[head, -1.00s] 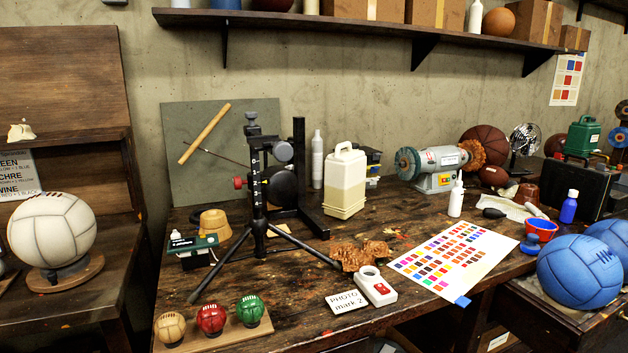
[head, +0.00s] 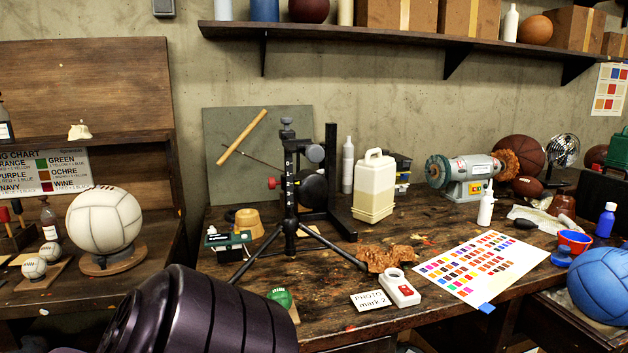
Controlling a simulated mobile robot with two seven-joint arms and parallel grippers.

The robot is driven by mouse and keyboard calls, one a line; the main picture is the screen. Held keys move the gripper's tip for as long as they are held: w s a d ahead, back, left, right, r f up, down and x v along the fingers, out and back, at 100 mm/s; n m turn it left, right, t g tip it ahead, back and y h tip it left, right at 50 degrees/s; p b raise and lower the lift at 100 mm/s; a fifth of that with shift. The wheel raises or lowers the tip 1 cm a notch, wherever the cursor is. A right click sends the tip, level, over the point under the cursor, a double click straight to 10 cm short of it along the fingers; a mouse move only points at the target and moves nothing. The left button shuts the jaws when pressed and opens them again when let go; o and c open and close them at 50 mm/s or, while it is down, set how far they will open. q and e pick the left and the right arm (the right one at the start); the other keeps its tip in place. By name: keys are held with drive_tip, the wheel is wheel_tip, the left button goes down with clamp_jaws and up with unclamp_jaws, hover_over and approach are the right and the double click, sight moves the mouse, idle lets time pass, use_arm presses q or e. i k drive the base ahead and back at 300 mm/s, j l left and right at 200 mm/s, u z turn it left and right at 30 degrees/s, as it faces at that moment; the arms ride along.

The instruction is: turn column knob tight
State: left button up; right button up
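A black column on a tripod (head: 291,190) stands upright on the workbench, left of the middle in the head view. A small red knob (head: 272,183) sticks out from the left side of the column. A grey round knob (head: 315,153) sits higher on its right side, and a dark cap tops the column. A dark purple part of my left arm (head: 200,315) fills the lower left, in front of the bench. Neither gripper's fingers show, and nothing touches the column.
A black upright stand (head: 331,170) is close behind the column. A green-topped device (head: 228,240) and a tan cup (head: 249,222) stand to its left. A beige jug (head: 374,188), a bench grinder (head: 466,175) and a colour chart (head: 482,262) are to the right.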

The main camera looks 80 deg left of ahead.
sight(272, 182)
drive_tip(key=k+j+z, duration=0.1)
drive_tip(key=k+j, duration=1.05)
drive_tip(key=k, duration=0.15)
